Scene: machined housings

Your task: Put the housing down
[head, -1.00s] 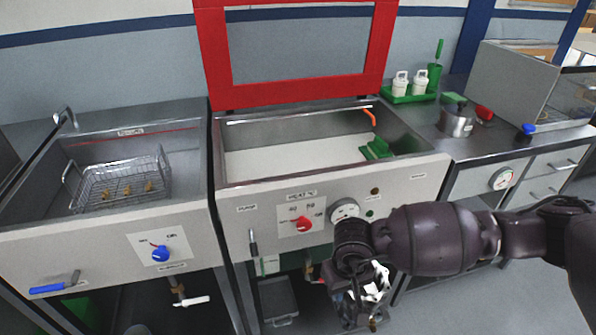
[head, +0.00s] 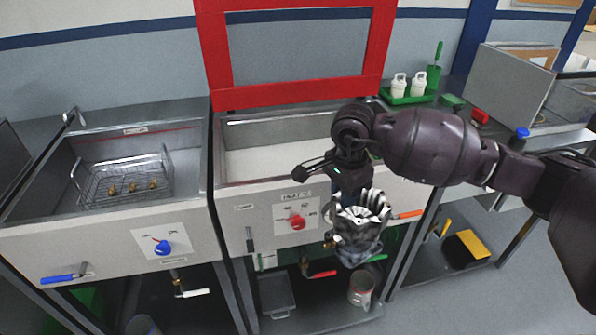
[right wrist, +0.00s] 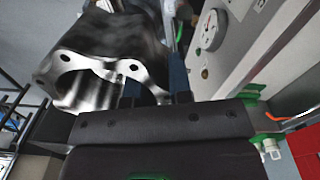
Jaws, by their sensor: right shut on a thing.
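The housing (head: 358,232) is a shiny, ribbed metal body. It hangs from my right gripper (head: 350,190) in front of the middle washer's control panel, over the floor side and clear of any surface. In the right wrist view the housing (right wrist: 95,60) shows a bright flange with bolt holes around a wide bore. My right gripper (right wrist: 155,95) is shut on it; the contact itself is partly hidden. My left gripper is not in view.
The middle tank (head: 270,165) has a raised red-framed lid (head: 300,92). The left sink (head: 60,205) holds a wire basket (head: 100,190) with small brass parts. A counter at right carries a green tray (head: 405,99). A pitcher (head: 361,290) stands on the shelf below.

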